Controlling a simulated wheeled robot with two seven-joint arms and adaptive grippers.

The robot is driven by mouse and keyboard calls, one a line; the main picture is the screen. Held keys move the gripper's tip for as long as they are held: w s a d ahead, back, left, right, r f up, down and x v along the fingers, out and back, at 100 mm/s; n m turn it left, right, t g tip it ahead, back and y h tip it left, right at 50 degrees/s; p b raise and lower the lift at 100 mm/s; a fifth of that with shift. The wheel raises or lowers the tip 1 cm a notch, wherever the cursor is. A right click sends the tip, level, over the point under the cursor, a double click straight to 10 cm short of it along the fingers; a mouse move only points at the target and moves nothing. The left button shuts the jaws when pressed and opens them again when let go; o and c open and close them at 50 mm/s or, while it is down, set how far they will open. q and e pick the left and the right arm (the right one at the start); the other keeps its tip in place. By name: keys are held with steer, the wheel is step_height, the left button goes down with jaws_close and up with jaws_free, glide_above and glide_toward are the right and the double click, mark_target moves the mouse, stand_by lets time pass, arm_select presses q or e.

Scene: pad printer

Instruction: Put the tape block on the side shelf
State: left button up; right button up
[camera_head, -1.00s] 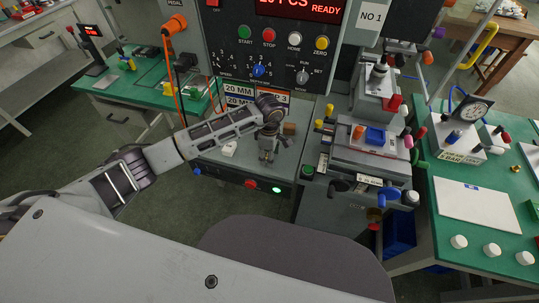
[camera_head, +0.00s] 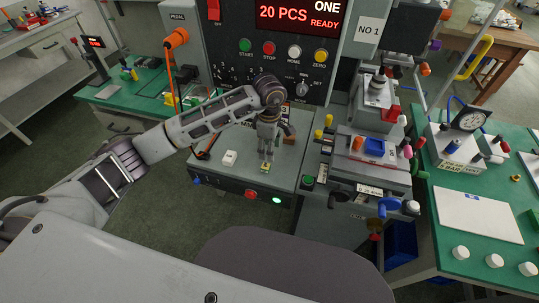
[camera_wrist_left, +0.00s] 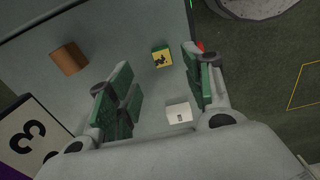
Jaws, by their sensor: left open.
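Several small blocks lie on the grey shelf (camera_head: 222,178) at the printer's front. A brown block (camera_wrist_left: 69,58) lies off to the other side. I cannot tell which one is the tape block. My left gripper (camera_head: 266,157) points down, open and empty, above the shelf; its pads (camera_wrist_left: 156,65) are apart.
The printer's control panel (camera_head: 268,62) rises behind the shelf. A fixture with coloured knobs (camera_head: 368,150) stands close on the right. A green table (camera_head: 450,247) with white round pieces is farther right. A grey chair seat (camera_head: 285,262) is in front.

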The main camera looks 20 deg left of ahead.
arm_select(q)
step_height(320, 180, up, 2)
steer(key=shift+r, duration=0.1)
stand_by(0.4)
